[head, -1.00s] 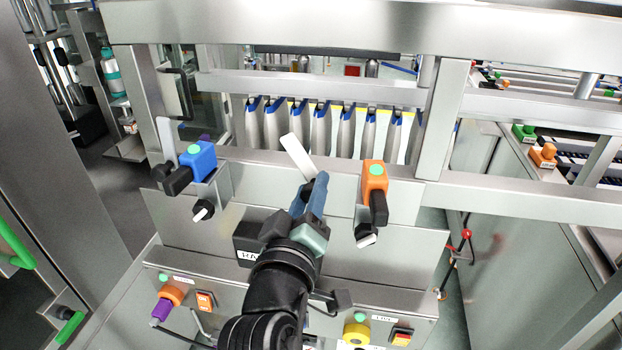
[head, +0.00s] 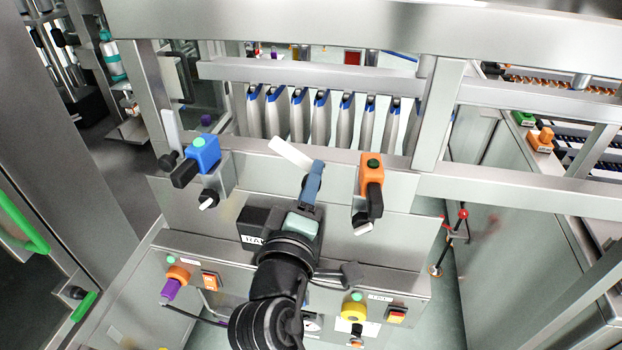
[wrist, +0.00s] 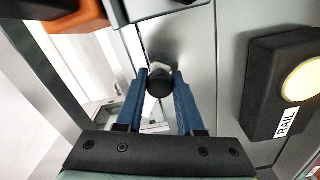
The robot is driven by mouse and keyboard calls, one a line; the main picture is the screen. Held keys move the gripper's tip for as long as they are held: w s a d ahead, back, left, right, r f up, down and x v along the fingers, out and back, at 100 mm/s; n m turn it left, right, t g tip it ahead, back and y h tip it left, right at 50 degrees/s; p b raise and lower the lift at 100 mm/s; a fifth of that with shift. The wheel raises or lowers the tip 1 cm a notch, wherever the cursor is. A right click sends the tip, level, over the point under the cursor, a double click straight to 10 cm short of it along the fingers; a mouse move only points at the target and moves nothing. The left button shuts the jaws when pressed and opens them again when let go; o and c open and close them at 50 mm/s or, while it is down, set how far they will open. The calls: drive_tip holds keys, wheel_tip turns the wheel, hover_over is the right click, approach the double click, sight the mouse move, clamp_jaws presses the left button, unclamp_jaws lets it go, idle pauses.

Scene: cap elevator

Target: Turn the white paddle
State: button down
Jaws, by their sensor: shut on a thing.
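The white paddle (head: 290,152) is a flat plate in the middle of the machine's front rail in the head view. It leans up and to the left, and its lower right end is by my gripper (head: 316,166). In the wrist view, the blue fingers of my gripper (wrist: 160,76) stand on either side of a round black knob (wrist: 160,84) with a light grey part behind it. The gripper is shut on this knob, at the paddle's lower end. The fingers hide part of the join between knob and paddle.
A blue sensor block (head: 205,152) stands left of the paddle, and an orange sensor block (head: 371,172) stands close on the right. A black box marked RAIL (wrist: 286,85) is beside the gripper. A metal beam (head: 330,75) crosses behind.

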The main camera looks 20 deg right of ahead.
drive_tip(key=c, duration=0.5)
unclamp_jaws()
drive_tip(key=shift+c, duration=0.2)
drive_tip(key=shift+s+a, duration=0.1)
drive_tip(key=b+v, duration=0.4)
drive_tip(key=v, duration=0.8)
drive_tip(key=shift+s+a, duration=0.2)
drive_tip(key=shift+s, duration=0.1)
